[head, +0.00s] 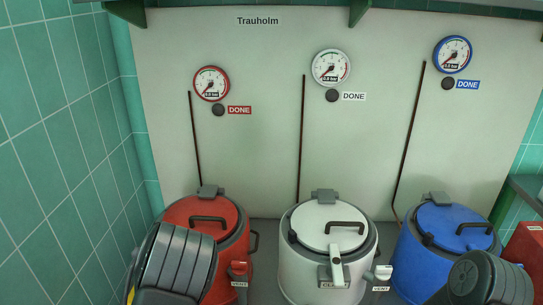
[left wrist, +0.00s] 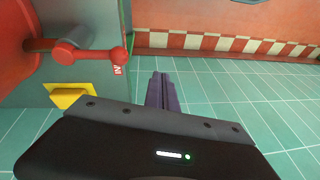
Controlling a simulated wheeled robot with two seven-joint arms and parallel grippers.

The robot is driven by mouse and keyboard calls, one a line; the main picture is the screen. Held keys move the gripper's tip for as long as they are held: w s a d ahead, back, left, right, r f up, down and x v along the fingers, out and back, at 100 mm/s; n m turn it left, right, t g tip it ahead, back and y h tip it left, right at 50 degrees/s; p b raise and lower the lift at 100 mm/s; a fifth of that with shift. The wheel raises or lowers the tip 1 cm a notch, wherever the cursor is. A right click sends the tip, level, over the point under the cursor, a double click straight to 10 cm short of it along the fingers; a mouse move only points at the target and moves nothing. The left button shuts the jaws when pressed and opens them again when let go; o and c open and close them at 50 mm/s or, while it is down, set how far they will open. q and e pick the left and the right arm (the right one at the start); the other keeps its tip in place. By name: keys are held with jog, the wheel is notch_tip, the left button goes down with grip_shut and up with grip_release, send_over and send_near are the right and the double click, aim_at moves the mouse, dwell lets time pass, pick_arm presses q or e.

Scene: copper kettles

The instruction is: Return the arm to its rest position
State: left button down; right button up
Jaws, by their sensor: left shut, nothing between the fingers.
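My left gripper (left wrist: 160,88) shows in the left wrist view with its dark fingers together and nothing between them. It points over the green tiled floor, to the right of a red lever handle (left wrist: 82,53) and apart from it. In the head view, my left arm stands at the bottom left, in front of the red kettle (head: 204,218), and hides part of it; the gripper itself does not show there. Part of my right arm stands at the bottom right, in front of the blue kettle (head: 455,226); my right gripper is not in view.
A white kettle (head: 308,248) stands in the middle, lid closed. Three gauges with DONE labels hang on the panel (head: 265,150). A red box (head: 526,246) is at the right edge. A yellow piece (left wrist: 70,95) sits below the red lever. Open floor (left wrist: 225,85) lies to its right.

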pick_arm(q)
jog(key=s+d+f+m+h, duration=0.4)
jog(key=s+d+f+m, duration=0.5)
jog(key=s+d+f, duration=0.5)
jog(key=d+r+m+t+h, duration=0.1)
jog(key=d+r+m, duration=0.1)
jog(key=d, duration=0.5)
jog(key=d+r+m+t+h, duration=0.1)
jog(key=d+r+m+h, duration=0.1)
jog(key=d, duration=0.5)
jog(key=shift+w+d+r+m+h, duration=0.15)
jog(key=shift+d+r+m+h, duration=0.2)
jog(key=shift+r+m, duration=0.5)
